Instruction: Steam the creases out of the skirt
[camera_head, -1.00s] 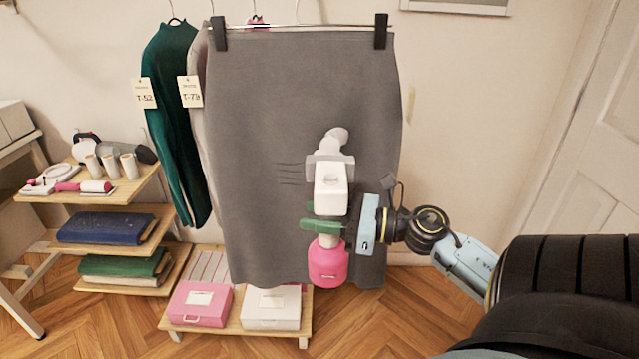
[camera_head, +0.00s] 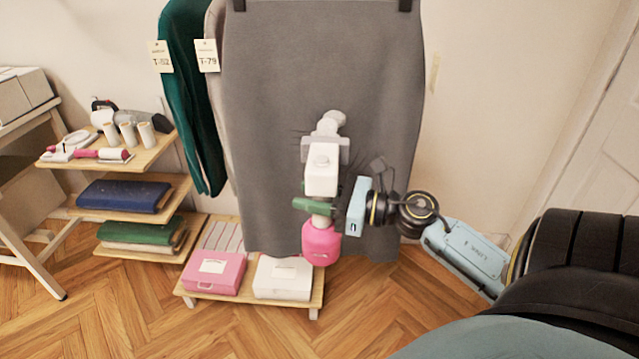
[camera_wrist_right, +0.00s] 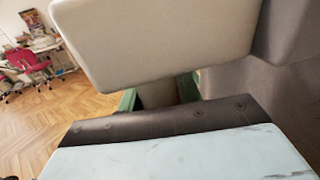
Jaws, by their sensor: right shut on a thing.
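The grey skirt (camera_head: 270,110) hangs upright from two black clips against the wall. Faint crease lines (camera_head: 297,133) show just left of the steamer's head; the steamer hides the cloth beside them. The steamer (camera_head: 322,175) is white with a pink tank at its bottom. It is upright in front of the skirt; whether its head touches the cloth I cannot tell. My right gripper (camera_head: 316,206), with green fingers, is shut on the steamer's neck above the tank. The right wrist view shows the steamer's white body (camera_wrist_right: 160,40) close up. My left gripper is out of view.
A green garment (camera_head: 190,100) with a tag hangs left of the skirt. A low stand below holds a pink box (camera_head: 213,273) and a white box (camera_head: 283,278). A tiered shelf (camera_head: 150,160) with tools and folded cloth stands left. Floor is free in front.

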